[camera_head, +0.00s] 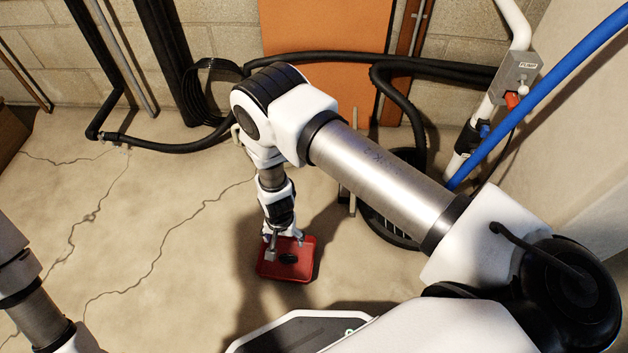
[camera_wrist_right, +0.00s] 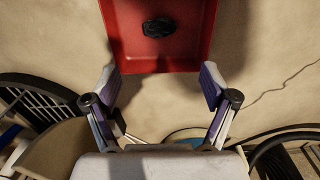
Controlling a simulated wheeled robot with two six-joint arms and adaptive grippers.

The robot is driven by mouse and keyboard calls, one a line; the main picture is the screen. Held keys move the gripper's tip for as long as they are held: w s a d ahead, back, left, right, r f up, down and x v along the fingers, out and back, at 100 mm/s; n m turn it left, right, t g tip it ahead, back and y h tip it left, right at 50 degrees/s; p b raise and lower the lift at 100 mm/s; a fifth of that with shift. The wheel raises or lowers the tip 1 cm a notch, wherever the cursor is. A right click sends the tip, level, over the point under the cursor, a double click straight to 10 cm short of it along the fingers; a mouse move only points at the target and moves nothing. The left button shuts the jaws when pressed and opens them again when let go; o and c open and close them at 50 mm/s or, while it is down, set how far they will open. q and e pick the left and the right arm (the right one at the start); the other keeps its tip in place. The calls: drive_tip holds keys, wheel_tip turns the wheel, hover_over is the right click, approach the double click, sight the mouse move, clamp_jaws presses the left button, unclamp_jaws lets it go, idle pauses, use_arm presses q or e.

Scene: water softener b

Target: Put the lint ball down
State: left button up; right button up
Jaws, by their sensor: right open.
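The lint ball (camera_wrist_right: 158,27) is a small dark clump lying in a red tray (camera_wrist_right: 196,66) on the floor. In the head view the lint ball (camera_head: 288,258) shows near the middle of the red tray (camera_head: 300,274). My right gripper (camera_head: 270,244) is just above the tray's left back part, fingers pointing down. In the right wrist view my right gripper (camera_wrist_right: 160,86) is open with nothing between its fingers, and the lint ball is beyond the fingertips, apart from them. Only part of my left arm shows at the lower left of the head view; its gripper is out of view.
A black slatted basket (camera_head: 392,226) stands on the floor right of the tray. Black hoses (camera_head: 400,62) run along the back wall by an orange panel (camera_head: 327,30). A blue pipe (camera_head: 540,100) slants at the right. The cracked floor (camera_head: 150,220) on the left is clear.

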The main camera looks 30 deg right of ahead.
drive_tip(key=s+d+r+n, duration=0.2)
drive_tip(key=s+d+r, duration=0.1)
drive_tip(key=s, duration=0.4)
drive_tip(key=s+d+r+n, duration=0.2)
drive_tip(key=s+d+r, duration=0.1)
drive_tip(key=s, duration=0.4)
drive_tip(key=s+d+r+n, duration=0.3)
drive_tip(key=s+d, duration=0.2)
drive_tip(key=s, duration=0.1)
drive_tip(key=shift+s+d+r, duration=0.3)
drive_tip(key=shift+s+r, duration=0.05)
drive_tip(key=shift+s, duration=0.05)
